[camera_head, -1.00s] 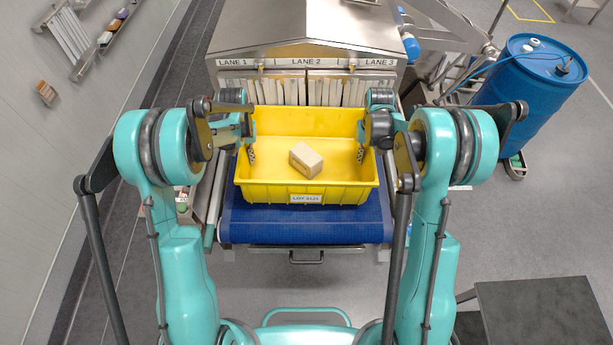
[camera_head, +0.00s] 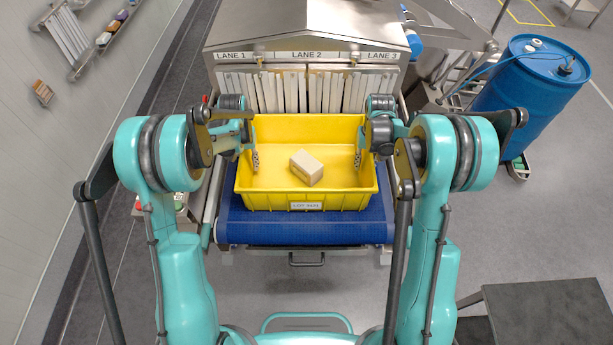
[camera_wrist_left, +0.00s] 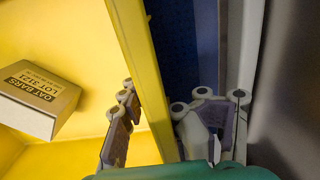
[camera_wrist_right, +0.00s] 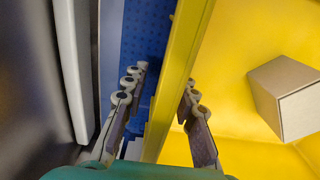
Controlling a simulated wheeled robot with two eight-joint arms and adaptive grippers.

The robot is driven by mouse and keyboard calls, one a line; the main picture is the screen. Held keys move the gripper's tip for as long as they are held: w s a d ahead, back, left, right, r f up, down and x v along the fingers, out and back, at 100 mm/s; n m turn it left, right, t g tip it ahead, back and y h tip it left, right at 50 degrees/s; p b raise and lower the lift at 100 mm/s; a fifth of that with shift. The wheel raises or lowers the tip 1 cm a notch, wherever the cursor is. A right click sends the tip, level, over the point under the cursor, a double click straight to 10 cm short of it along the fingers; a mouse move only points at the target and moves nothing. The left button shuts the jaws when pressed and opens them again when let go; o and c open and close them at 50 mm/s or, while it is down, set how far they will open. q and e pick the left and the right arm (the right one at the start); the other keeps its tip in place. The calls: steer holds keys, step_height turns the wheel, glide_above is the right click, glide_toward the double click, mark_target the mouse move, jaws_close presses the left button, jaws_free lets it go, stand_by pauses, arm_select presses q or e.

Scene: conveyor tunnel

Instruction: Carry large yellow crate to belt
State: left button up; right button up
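The large yellow crate (camera_head: 306,201) stands upright over the blue belt (camera_head: 306,230), apparently resting on it. A tan carton (camera_head: 306,168) lies inside it and also shows in the left wrist view (camera_wrist_left: 38,98). My left gripper (camera_head: 254,160) is at the crate's left wall; its fingers straddle that wall (camera_wrist_left: 148,80), one inside and one outside, with gaps showing. My right gripper (camera_head: 358,158) straddles the right wall (camera_wrist_right: 176,85) the same way. Both grippers look open around the walls. The outer fingers are hidden in the head view.
A metal tunnel hood (camera_head: 305,40) with pale strip curtains (camera_head: 300,92) stands just behind the crate. A blue barrel (camera_head: 528,88) is at the right. A dark table (camera_head: 548,312) is at the lower right. A grey wall runs along the left.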

arm_select(q)
steer(key=shift+o, duration=0.6)
steer(key=shift+d+r, duration=0.15)
step_height(320, 180, up, 12)
steer(key=shift+f, duration=0.2)
arm_select(e)
steer(key=shift+a, duration=0.1)
arm_select(q)
steer(key=shift+r, duration=0.1)
arm_select(e)
steer(key=shift+r, duration=0.35)
step_height(320, 180, up, 11)
steer(key=shift+r, duration=0.2)
